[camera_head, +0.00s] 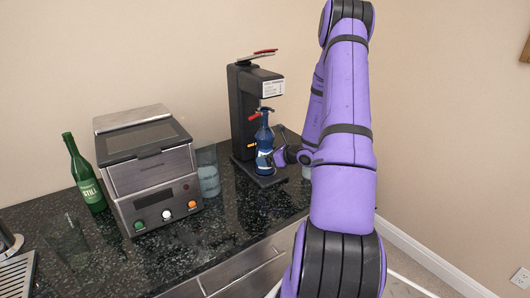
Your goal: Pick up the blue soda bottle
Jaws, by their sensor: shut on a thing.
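The blue soda bottle (264,146) stands upright at the black dispenser machine (243,112), over its base plate. It has a pale label on its lower part. My gripper (277,158) reaches in from the right at the bottle's lower half and is shut on it. The fingertips are small and partly hidden by the bottle and my purple arm. I cannot tell whether the bottle's bottom touches the plate.
A metal appliance with knobs (150,170) stands to the left, with a clear glass (208,170) between it and the dispenser. A green bottle (84,175) and another glass (68,240) are further left. The dark counter (225,235) is clear in front.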

